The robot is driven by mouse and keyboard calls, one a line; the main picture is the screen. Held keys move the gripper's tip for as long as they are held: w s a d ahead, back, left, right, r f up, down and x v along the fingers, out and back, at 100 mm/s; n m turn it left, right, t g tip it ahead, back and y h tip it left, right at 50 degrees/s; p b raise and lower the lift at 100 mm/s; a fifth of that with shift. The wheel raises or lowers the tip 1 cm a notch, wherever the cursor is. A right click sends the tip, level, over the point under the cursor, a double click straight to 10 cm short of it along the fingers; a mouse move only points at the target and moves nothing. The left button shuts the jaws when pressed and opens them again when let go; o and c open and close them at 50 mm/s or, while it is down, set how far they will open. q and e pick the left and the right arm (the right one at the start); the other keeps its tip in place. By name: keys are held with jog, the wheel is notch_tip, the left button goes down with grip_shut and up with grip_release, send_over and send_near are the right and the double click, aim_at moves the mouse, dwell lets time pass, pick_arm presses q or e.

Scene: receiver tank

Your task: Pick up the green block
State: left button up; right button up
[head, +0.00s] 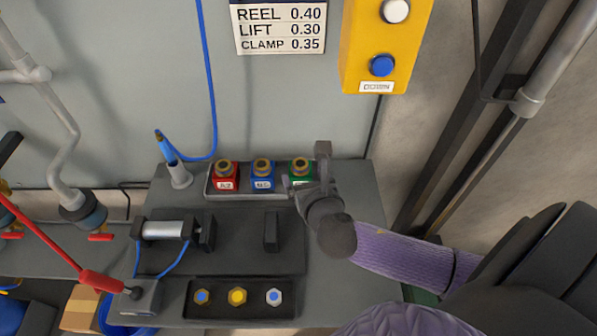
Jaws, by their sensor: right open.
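The green block (301,169) stands in a shallow grey tray (240,194) at the back of the bench, at the right end of a row. It has a dark, brass-coloured round top, and its front lower part is partly hidden by my right gripper. My right gripper (304,167) is open, with its fingers close around or beside the green block; I cannot tell whether they touch it. My right arm comes in from the right in a purple sleeve. My left gripper is not in view.
A red block (226,175) and a blue block (263,173) stand left of the green one in the tray. A clamp with a silver cylinder (165,230) sits in front. A dark tray (220,310) holds coloured hex pieces. A yellow button box (362,45) hangs above right.

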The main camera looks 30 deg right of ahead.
aim_at(301, 164)
jog(key=x, duration=0.1)
jog(key=b+x, duration=0.1)
jog(key=x, duration=0.1)
jog(key=b+x, duration=0.1)
jog(key=shift+w+d+f, duration=0.15)
jog(key=shift+w+d, duration=0.1)
jog(key=shift+d, duration=0.15)
jog(key=shift+w, duration=0.1)
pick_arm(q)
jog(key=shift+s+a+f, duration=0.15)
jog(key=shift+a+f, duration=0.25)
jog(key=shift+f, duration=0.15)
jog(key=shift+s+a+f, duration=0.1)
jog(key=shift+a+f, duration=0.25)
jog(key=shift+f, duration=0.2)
pick_arm(e)
grip_shut()
